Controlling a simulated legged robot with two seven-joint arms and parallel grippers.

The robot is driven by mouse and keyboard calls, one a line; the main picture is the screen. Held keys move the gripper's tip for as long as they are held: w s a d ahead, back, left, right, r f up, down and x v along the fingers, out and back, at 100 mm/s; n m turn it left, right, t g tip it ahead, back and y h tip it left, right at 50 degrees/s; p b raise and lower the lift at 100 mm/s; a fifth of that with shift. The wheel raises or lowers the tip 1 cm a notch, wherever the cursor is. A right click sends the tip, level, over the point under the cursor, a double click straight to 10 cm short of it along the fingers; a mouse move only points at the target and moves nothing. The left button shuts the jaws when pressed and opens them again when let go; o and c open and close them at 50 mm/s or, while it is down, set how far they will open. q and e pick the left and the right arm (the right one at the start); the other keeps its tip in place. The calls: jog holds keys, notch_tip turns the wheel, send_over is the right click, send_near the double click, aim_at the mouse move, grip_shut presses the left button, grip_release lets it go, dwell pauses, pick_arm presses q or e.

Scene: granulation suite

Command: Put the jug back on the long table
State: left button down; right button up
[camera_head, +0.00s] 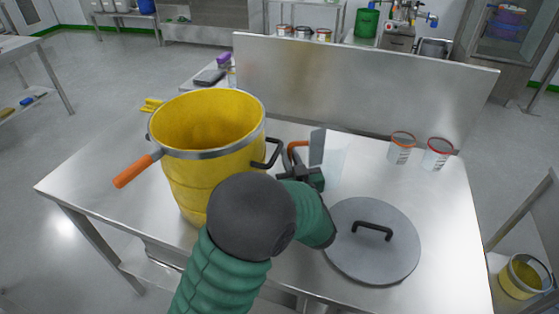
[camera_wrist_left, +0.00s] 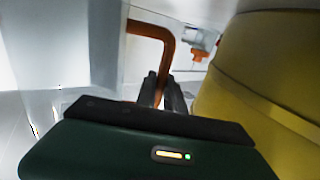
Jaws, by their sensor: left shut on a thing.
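The jug (camera_head: 335,164) looks pale and see-through, with an orange handle (camera_head: 296,147). It is right of the yellow drum, over the steel table (camera_head: 90,190). My left gripper (camera_head: 303,168) is shut on the handle; in the left wrist view the fingers (camera_wrist_left: 163,92) close around the orange bar (camera_wrist_left: 165,45), with the jug's pale body (camera_wrist_left: 104,45) to the left. My forearm hides part of this area. I cannot tell whether the jug's base touches the table, or which table is the long one. My right gripper is out of view.
The open yellow drum (camera_head: 185,180) stands close to my left gripper, with an orange-handled tool at its left. A grey lid (camera_head: 345,255) lies at the front right. Two jars (camera_head: 402,147) (camera_head: 437,153) stand near the upright steel panel (camera_head: 350,90) at the back.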

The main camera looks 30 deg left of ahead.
pick_arm(q)
jog(key=shift+s+a+f, duration=0.2)
jog(key=shift+a+f, duration=0.05)
jog(key=shift+a, duration=0.35)
jog(key=shift+s+a+f, duration=0.15)
jog(key=shift+a+f, duration=0.1)
jog(key=shift+a, duration=0.3)
jog(key=c, duration=1.4)
grip_release()
jog(key=shift+a, duration=0.15)
jog(key=shift+c, duration=0.2)
jog(key=shift+s+d, duration=0.1)
jog(key=shift+d, duration=0.2)
jog(key=v, duration=1.1)
jog(key=shift+s+d, duration=0.25)
